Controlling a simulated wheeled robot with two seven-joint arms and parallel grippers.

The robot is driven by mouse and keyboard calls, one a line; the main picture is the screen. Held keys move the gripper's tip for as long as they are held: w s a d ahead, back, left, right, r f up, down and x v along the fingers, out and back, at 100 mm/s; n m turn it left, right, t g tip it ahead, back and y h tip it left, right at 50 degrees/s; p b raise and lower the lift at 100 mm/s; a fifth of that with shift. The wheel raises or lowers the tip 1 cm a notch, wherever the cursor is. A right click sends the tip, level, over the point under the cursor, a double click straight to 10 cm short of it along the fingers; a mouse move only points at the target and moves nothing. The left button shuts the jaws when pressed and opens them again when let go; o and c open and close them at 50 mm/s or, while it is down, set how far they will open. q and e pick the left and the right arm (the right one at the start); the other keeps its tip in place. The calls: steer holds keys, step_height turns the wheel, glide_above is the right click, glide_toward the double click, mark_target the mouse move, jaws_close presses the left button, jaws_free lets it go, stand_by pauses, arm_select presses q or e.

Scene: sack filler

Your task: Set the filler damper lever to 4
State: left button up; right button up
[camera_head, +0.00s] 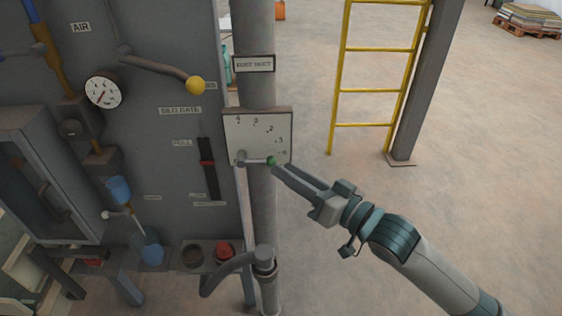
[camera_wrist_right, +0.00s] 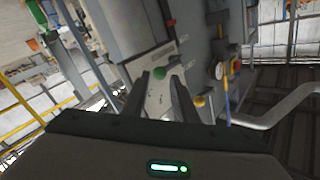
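The damper scale plate (camera_head: 262,129) is a pale plate on the grey duct, under a "DUST DUCT" label, with numbers from 0 at right to 4 at upper left. The damper lever (camera_head: 255,159) pivots at the plate's lower left and points right, close to 0. Its green knob (camera_head: 271,160) also shows in the right wrist view (camera_wrist_right: 160,73). My right gripper (camera_head: 279,173) is at the plate's lower right, its fingertips close to the knob. Its fingers are apart (camera_wrist_right: 161,82), with the knob in the gap beyond the tips; contact cannot be told. My left gripper is not in view.
A grey panel left of the duct carries a yellow-knobbed lever (camera_head: 195,85), a gauge (camera_head: 104,90) and a red slider (camera_head: 207,163). A bent pipe (camera_head: 232,266) joins the duct below. A yellow ladder (camera_head: 377,76) stands behind. Open floor lies to the right.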

steer(key=shift+p+x, duration=0.3)
steer(key=shift+x, duration=1.2)
jaws_close()
